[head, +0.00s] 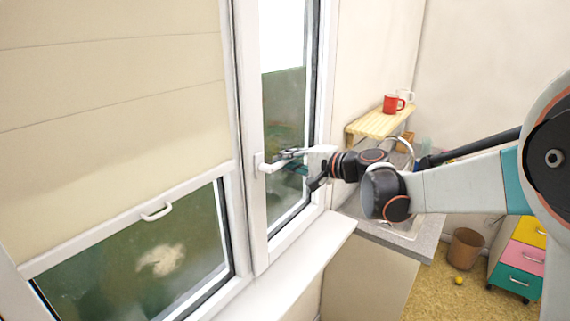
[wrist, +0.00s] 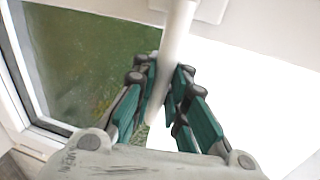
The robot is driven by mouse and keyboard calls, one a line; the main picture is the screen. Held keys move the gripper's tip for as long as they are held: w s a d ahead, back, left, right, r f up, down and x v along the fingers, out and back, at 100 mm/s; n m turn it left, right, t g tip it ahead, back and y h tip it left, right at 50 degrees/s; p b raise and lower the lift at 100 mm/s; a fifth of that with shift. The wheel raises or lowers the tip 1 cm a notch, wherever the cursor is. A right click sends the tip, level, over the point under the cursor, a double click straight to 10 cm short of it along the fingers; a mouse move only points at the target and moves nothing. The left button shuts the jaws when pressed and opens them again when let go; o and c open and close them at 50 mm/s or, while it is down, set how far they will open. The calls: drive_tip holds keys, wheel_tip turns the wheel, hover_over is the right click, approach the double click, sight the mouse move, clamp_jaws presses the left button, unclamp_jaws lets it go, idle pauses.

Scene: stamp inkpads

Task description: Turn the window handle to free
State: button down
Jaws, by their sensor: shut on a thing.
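The white window handle (head: 270,167) is on the frame of the narrow window sash (head: 255,215) in the head view. It points roughly sideways, to the right, from its base. In the wrist view the handle (wrist: 176,45) runs from the top edge down between the fingers. My gripper (head: 293,155) reaches in from the right and is shut on the handle; in the wrist view its teal-padded fingers (wrist: 164,98) lie on both sides of the lever. The fingers partly hide the handle's far end. The sash looks closed in its frame.
A wide window with a beige blind (head: 110,90) is at the left. A white sill (head: 285,270) runs below. A wooden shelf (head: 378,122) with a red mug (head: 391,104) and a sink counter (head: 400,232) stand at right, behind my arm.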

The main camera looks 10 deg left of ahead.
drive_tip(key=shift+a+r, duration=0.1)
drive_tip(key=shift+r, duration=0.15)
idle(0.4)
drive_tip(key=c, duration=1.6)
unclamp_jaws()
drive_tip(key=shift+s+n, duration=0.1)
drive_tip(key=shift+n, duration=0.2)
drive_tip(key=v, duration=1.2)
